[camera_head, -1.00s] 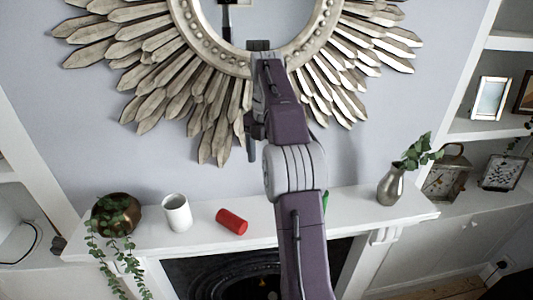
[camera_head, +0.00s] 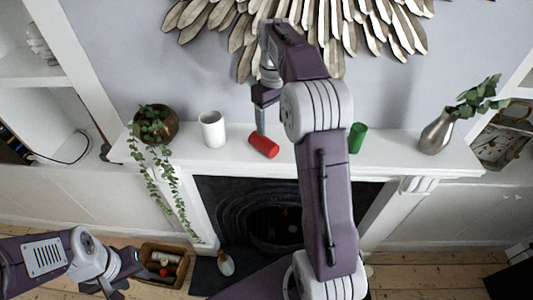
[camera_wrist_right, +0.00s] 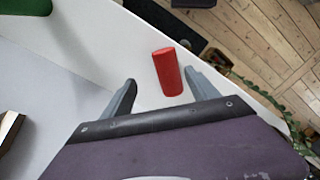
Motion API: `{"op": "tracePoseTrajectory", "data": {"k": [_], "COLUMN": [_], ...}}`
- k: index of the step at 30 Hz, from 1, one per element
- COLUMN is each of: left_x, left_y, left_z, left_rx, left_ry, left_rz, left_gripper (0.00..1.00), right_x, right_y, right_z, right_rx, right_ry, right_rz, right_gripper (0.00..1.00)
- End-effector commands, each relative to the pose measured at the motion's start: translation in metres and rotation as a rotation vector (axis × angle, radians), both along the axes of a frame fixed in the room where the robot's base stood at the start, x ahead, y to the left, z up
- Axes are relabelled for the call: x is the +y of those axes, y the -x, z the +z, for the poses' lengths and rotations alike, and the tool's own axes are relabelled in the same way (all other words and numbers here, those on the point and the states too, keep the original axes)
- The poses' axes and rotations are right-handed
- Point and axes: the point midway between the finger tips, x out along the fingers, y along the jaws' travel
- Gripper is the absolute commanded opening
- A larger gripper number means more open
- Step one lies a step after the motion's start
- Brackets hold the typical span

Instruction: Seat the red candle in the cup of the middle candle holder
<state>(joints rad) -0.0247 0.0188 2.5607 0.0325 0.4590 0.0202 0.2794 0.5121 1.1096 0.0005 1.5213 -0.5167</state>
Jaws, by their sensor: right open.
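The red candle (camera_head: 263,146) lies on its side on the white mantel. My right gripper (camera_head: 261,130) points down at it from above. In the right wrist view the red candle (camera_wrist_right: 167,72) lies between the open fingers of my right gripper (camera_wrist_right: 159,75), with a gap on both sides. My left gripper (camera_head: 128,270) is low at the left, near a box on the floor and far from the candle; its finger opening is unclear. I cannot make out any candle holder; my right arm hides part of the mantel.
On the mantel (camera_head: 190,157) stand a white cup (camera_head: 212,130), a plant pot (camera_head: 167,123), a green cylinder (camera_head: 357,138) and a metal vase (camera_head: 437,134). The fireplace (camera_head: 235,205) is below. A box (camera_head: 178,281) with several items sits on the floor. The sunburst frame (camera_head: 350,28) hangs above.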

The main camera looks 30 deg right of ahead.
Motion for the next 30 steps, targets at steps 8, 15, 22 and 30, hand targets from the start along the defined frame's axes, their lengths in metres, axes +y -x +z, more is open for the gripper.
{"op": "tracePoseTrajectory", "data": {"k": [8,15,22,30], "left_x": [0.0,0.0,0.0,0.0], "left_y": [0.0,0.0,0.0,0.0], "left_z": [-0.007,-0.005,0.009,0.01], "left_rx": [-0.001,-0.001,-0.001,-0.001], "left_ry": [0.0,0.0,0.0,0.0], "left_rz": [0.0,0.0,0.0,0.0], "left_gripper": [0.36,0.36,0.36,0.36], "right_x": [0.016,0.016,0.016,0.015], "right_y": [-0.004,-0.004,-0.006,-0.006], "right_z": [-0.02,-0.044,-0.07,-0.097], "right_rx": [0.003,0.0,0.004,-0.001], "right_ry": [0.0,0.001,-0.001,0.001], "right_rz": [0.042,0.042,0.042,0.042], "right_gripper": [0.69,0.69,0.69,0.69]}}
